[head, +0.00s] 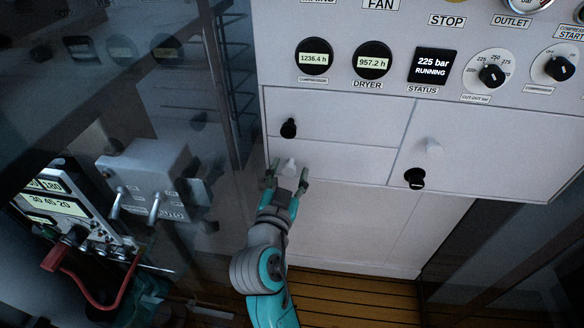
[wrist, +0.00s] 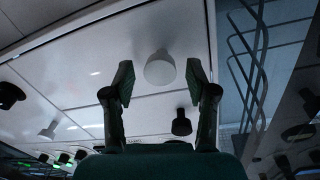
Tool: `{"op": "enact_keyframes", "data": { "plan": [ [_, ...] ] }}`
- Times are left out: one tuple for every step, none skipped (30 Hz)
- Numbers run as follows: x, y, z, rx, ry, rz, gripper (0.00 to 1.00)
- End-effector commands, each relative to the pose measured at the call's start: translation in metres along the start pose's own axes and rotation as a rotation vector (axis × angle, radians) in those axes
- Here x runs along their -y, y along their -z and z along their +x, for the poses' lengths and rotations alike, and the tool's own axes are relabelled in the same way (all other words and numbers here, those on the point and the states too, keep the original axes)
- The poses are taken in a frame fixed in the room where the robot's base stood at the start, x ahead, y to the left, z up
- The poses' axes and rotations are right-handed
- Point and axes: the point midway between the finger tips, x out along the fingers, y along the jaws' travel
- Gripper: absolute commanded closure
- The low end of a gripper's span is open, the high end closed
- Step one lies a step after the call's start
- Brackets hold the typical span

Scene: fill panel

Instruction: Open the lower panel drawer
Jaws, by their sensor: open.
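The lower panel drawer (head: 350,164) is a flat white front below the upper drawer (head: 345,130) and looks shut. It has a white knob (head: 289,165) near its left end. My gripper (head: 287,176) is open and empty in front of this knob. In the wrist view, the white knob (wrist: 160,69) shows between the two spread fingertips of my gripper (wrist: 160,82). Whether either finger touches it cannot be told. The upper drawer's black knob (head: 289,127) also shows below the white one in the wrist view (wrist: 181,123).
Right of the drawers is a larger white door (head: 480,150) with a white knob (head: 434,147) and a black latch (head: 414,178). Dials and displays fill the panel above. A glass pane (head: 185,90) and a grey lever box (head: 150,180) stand at left.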

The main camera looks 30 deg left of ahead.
Motion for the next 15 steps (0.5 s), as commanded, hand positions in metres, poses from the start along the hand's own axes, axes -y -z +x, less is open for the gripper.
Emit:
{"op": "enact_keyframes", "data": {
  "plan": [
    [0.0,0.0,0.005,0.0,-0.001,0.0,0.43],
    [-0.001,0.0,0.008,0.001,-0.002,0.0,0.43],
    [-0.001,0.0,0.011,0.001,-0.002,0.0,0.43],
    [-0.001,0.0,0.012,0.001,-0.001,0.0,0.43],
    [-0.001,0.0,0.013,0.0,-0.001,0.001,0.43],
    [-0.001,0.0,0.014,0.0,-0.001,0.001,0.43],
    [-0.001,0.0,0.015,0.0,-0.001,0.001,0.43],
    [-0.001,0.0,0.015,0.001,0.0,0.001,0.43],
    [0.0,0.0,0.015,0.001,0.0,0.001,0.43],
    [0.0,0.0,0.015,0.001,0.0,0.0,0.43],
    [0.0,0.0,0.015,0.001,0.0,0.0,0.43],
    [0.0,0.0,0.015,0.001,0.0,0.0,0.43],
    [0.0,0.0,0.015,0.001,0.0,0.0,0.43],
    [0.0,0.0,0.015,0.001,0.0,0.0,0.43],
    [0.0,0.0,0.015,0.001,0.0,0.0,0.48]
  ]
}}
